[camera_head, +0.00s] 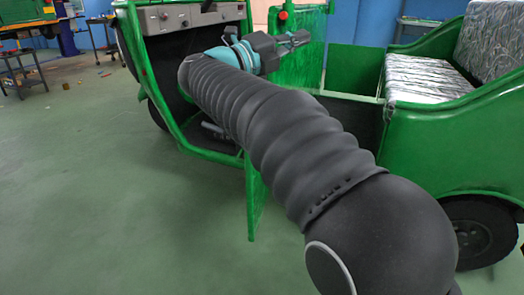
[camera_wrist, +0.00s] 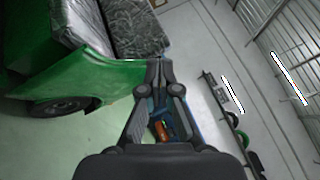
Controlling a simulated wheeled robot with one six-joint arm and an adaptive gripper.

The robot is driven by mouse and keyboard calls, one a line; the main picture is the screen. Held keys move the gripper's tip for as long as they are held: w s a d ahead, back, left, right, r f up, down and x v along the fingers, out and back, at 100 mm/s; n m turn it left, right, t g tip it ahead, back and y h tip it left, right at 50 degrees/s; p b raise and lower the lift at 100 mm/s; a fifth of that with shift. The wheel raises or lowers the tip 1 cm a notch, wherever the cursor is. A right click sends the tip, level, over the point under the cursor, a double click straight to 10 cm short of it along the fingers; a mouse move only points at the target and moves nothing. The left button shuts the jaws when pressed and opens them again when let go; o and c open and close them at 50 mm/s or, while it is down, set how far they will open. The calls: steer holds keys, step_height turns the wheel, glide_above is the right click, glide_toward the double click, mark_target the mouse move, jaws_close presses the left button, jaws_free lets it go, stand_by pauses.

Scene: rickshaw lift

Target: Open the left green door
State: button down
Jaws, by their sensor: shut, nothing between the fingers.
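The green rickshaw (camera_head: 455,150) stands across the head view, with its open cab at the left and its seat at the right. A narrow green panel (camera_head: 253,200), which looks like the left door seen nearly edge-on, shows beside the cab opening. It stands out from the body, and my arm hides much of it. My gripper (camera_head: 300,39) is inside or above the cab, past the panel and apart from its visible part. In the wrist view my gripper (camera_wrist: 160,63) is shut with nothing between its fingertips. The rickshaw's green side (camera_wrist: 85,78) is at the left there.
A patterned seat (camera_head: 425,80) and a rear wheel (camera_head: 482,232) are at the right. Another green panel (camera_head: 303,52) with a red lamp stands behind my gripper. A workbench (camera_head: 22,65) is far left.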

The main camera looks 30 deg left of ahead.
steer(key=s+d+f+n+t+y+b, duration=0.3)
steer(key=s+d+f+n+t+y, duration=0.15)
steer(key=d+n+y, duration=0.4)
steer(key=s+a+f+n+g+y, duration=0.2)
steer(key=f+n+g+y, duration=0.15)
steer(key=f, duration=0.35)
steer(key=s+a+f+n+g+y, duration=0.2)
steer(key=f+y, duration=0.2)
steer(key=f, duration=0.3)
steer(key=s+a+f+n+g+y, duration=0.2)
steer(key=f+y, duration=0.1)
steer(key=f, duration=0.4)
steer(key=w+a+p, duration=0.1)
steer(key=w+a, duration=0.6)
steer(key=a, duration=0.2)
steer(key=shift+r, duration=0.15)
